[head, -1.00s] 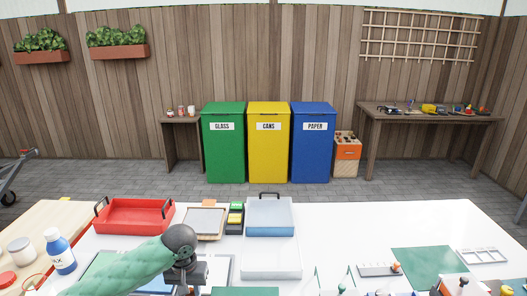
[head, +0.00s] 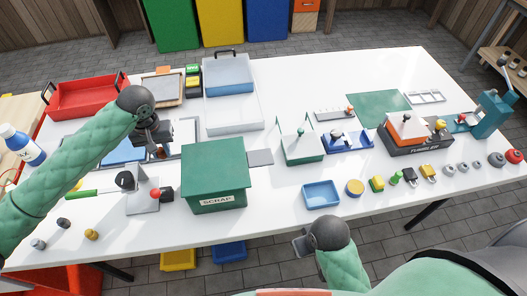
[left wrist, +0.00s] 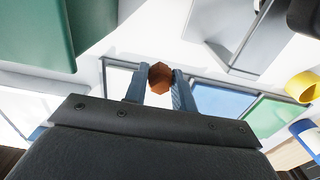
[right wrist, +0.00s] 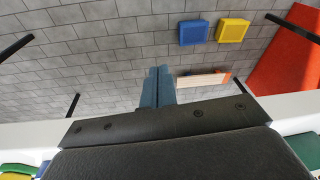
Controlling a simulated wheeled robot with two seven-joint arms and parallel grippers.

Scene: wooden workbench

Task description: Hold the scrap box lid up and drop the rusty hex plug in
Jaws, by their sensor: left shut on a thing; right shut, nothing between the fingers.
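The green scrap box (head: 214,199) stands near the bench's front edge, left of centre, with its flat green lid (head: 214,165) down. Its dark green top also fills the upper left of the left wrist view (left wrist: 30,35). My left gripper (head: 163,152) is behind and left of the box. In the left wrist view its two fingers are shut on the rusty hex plug (left wrist: 160,77), a reddish-brown piece held above the bench. My right gripper (head: 300,243) is off the front edge, right of the box. In the right wrist view its fingertips (right wrist: 157,85) meet, empty, above the paving.
Bare white bench shows between the box and the blue tray.

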